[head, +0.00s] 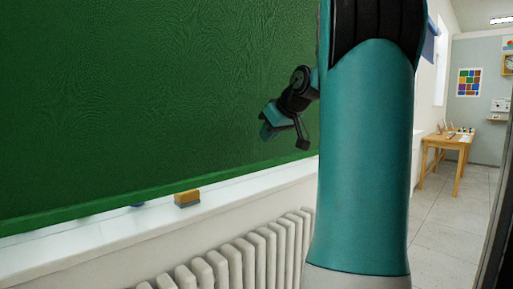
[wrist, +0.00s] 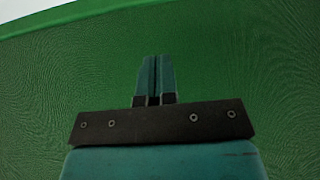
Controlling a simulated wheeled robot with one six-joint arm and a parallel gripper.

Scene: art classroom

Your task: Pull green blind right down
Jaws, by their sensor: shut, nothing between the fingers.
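The green blind (head: 140,95) fills the left of the head view. Its lower bar (head: 100,206) hangs close to the white sill (head: 235,195); from here I cannot tell whether it touches. The blind also fills most of the wrist view (wrist: 255,70), with its lighter edge bar (wrist: 75,13) across the upper left. My gripper (head: 266,130) is in front of the blind, above its lower bar. In the wrist view its two teal fingers (wrist: 152,75) are together with nothing between them. I cannot tell whether the fingertips touch the blind.
A white radiator (head: 245,258) is below the sill. My arm hides the middle right of the head view. A wooden table (head: 447,146) stands far right, with open floor (head: 450,215) before it.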

